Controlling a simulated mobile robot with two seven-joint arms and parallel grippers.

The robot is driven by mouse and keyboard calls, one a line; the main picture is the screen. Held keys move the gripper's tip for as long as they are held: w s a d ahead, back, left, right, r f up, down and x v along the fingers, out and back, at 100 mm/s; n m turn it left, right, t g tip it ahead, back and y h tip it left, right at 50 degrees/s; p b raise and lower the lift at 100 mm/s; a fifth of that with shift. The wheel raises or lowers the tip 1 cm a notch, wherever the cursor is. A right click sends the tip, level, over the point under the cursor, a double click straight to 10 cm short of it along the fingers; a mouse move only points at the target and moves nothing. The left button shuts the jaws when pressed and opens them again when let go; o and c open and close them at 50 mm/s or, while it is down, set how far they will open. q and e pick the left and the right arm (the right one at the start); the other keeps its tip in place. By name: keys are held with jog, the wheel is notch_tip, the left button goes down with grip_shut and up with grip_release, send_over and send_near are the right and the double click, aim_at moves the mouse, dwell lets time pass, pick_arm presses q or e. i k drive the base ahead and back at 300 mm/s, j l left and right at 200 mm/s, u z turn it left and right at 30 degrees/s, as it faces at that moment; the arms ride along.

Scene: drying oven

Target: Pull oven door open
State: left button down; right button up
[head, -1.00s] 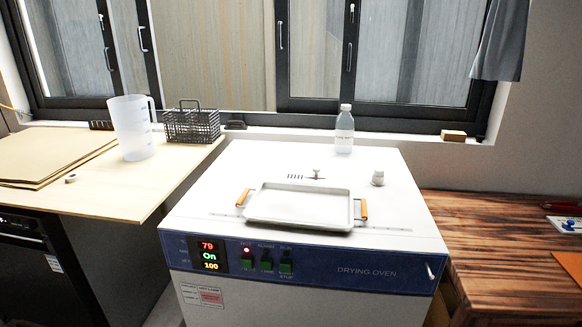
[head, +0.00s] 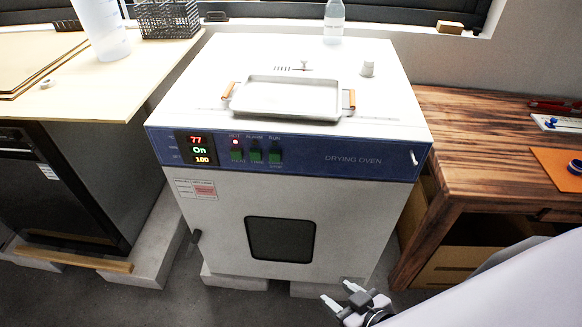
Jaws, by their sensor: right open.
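The drying oven (head: 354,214) stands in the middle of the head view, white with a blue control panel (head: 290,158). Its front door (head: 220,222) looks shut and has a dark square window (head: 281,239). A dark handle (head: 194,237) sits at the door's left edge. My right gripper (head: 338,295) is at the bottom, in front of and below the door's right part, with its two pale fingers apart and empty. It is well away from the handle. My left gripper is not in view.
A tray with orange handles (head: 288,98) and a bottle (head: 334,22) sit on the oven top. A wooden table (head: 470,125) stands close on the right. A black cabinet (head: 60,190) under a light worktop stands on the left. Floor shows before the oven.

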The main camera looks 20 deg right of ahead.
aim_at(335, 230)
jog(key=z, duration=0.5)
jog(key=i+j+z, duration=0.1)
jog(key=j+z, duration=0.55)
jog(key=i+j+z, duration=0.1)
jog(key=j, duration=0.65)
jog(key=j+z, duration=0.15)
jog(key=j, duration=0.65)
